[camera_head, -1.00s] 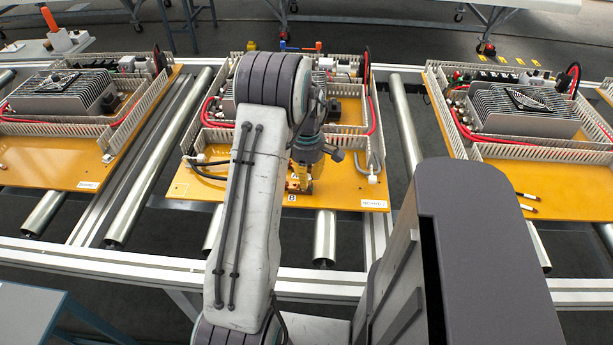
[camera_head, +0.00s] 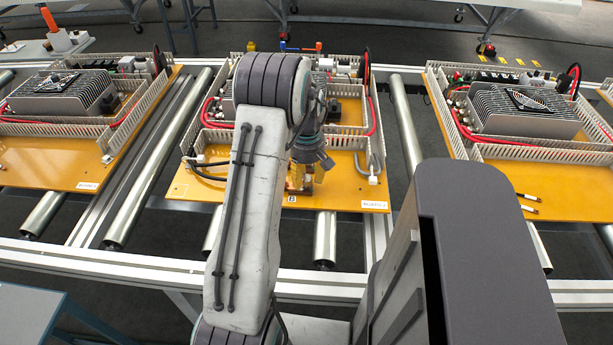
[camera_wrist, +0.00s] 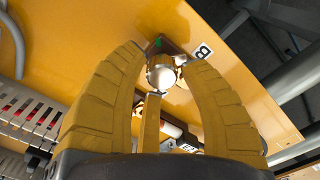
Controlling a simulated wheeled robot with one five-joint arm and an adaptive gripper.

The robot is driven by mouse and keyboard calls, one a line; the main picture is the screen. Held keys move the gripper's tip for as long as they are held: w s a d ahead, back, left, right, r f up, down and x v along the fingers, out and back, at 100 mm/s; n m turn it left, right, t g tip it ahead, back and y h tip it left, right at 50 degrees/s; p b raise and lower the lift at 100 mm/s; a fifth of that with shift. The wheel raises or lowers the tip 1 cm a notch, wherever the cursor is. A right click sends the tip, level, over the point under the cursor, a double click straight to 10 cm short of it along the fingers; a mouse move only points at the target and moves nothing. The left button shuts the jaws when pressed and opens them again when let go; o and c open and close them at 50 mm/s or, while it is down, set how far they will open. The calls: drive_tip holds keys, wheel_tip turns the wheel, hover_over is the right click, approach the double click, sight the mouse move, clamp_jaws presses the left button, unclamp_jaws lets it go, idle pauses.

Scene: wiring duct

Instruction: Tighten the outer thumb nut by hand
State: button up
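A small round metal nut (camera_wrist: 161,76), silver-white in the middle with brass around it, sits near the board's edge beside a label "B" in the wrist view. My gripper (camera_wrist: 163,58) has its yellow fingers on either side of the nut. The gaps there are very small, and I cannot tell whether the fingers touch it. In the head view my gripper (camera_head: 299,186) points down at the front of the middle orange board (camera_head: 345,192), just above the "B" label (camera_head: 291,196). The nut is hidden there.
A yellowish bar (camera_wrist: 149,122) stands between my fingers in the wrist view. White slotted duct (camera_head: 376,140) and a grey hose (camera_head: 371,168) lie right of my gripper. Similar boards stand on the roller conveyor (camera_head: 325,240) to the left and right.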

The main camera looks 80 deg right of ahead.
drive_tip(key=shift+a, duration=0.1)
drive_tip(key=n, duration=0.5)
drive_tip(key=shift+a, duration=0.1)
drive_tip(key=n, duration=0.5)
drive_tip(key=shift+n, duration=0.4)
drive_tip(key=shift+o, duration=0.4)
clamp_jaws()
drive_tip(key=shift+a, duration=0.1)
drive_tip(key=shift+f, duration=0.1)
